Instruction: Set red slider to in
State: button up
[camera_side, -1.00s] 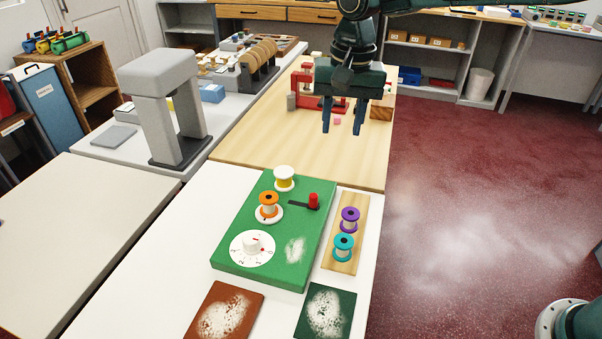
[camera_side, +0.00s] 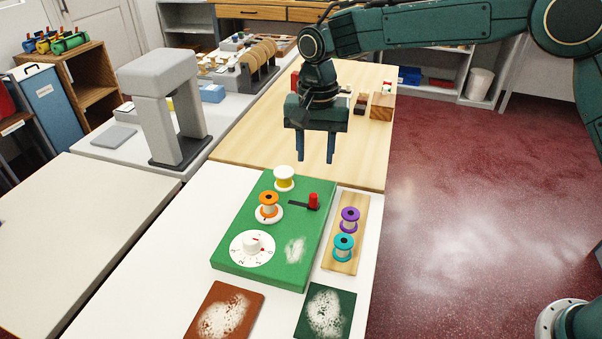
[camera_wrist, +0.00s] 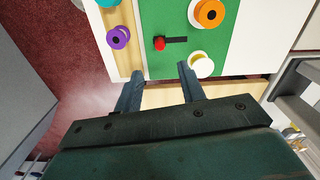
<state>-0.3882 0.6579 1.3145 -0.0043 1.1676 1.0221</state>
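The red slider (camera_side: 313,201) is a small red knob at the right end of a black slot (camera_side: 300,205) on a green board (camera_side: 270,239). In the wrist view the red knob (camera_wrist: 159,43) sits at the left end of the dark slot (camera_wrist: 176,40). My gripper (camera_side: 315,160) hangs above the far edge of the board, fingers pointing down and apart, with nothing between them. In the wrist view my gripper's fingers (camera_wrist: 160,82) are spread, and the knob shows beyond them, untouched.
On the board are a yellow spool (camera_side: 284,179), an orange spool (camera_side: 268,205) and a white dial (camera_side: 252,247). A wooden strip (camera_side: 341,265) with purple and teal spools lies right of the board. Brown and dark green pads (camera_side: 325,312) lie in front.

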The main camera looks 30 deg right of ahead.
aim_at(314, 195)
notch_tip(314, 195, down, 11)
jog(key=shift+f, duration=0.2)
dwell(0.4)
grip_shut()
